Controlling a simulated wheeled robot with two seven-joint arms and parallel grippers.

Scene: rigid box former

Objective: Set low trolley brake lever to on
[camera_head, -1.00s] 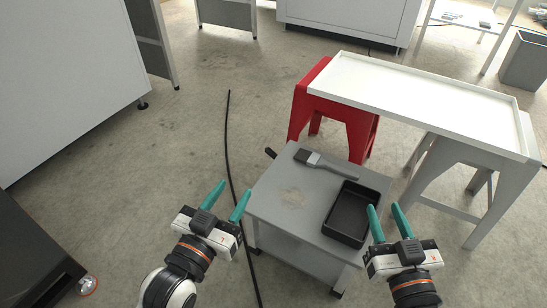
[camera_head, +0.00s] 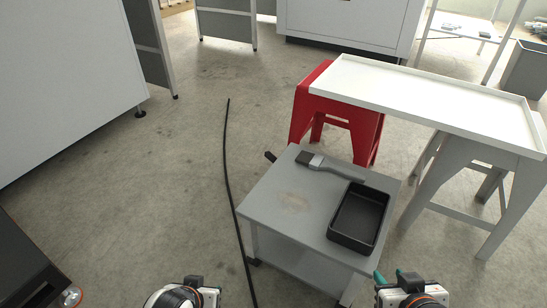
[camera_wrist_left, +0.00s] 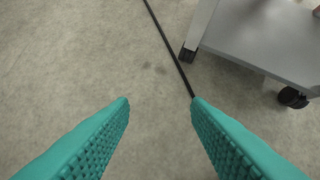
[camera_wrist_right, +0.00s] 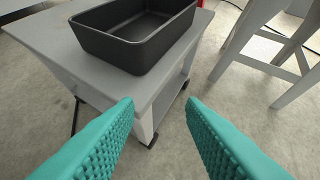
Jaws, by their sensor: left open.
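The low grey trolley (camera_head: 262,215) stands on the floor in the head view. A short dark lever (camera_head: 270,156) sticks out at its far left corner; I cannot tell its setting. My right gripper (camera_head: 389,274) is at the near right of the trolley. In the right wrist view it (camera_wrist_right: 160,103) is open and empty, with the trolley's corner beyond the fingers. Both grippers are apart from the lever.
A black tray (camera_head: 359,216) and a grey-handled brush (camera_head: 330,168) lie on the trolley top. A red stool (camera_head: 340,119) and a white table (camera_head: 430,100) stand behind and right. A black cable (camera_head: 227,150) runs along the floor left of the trolley.

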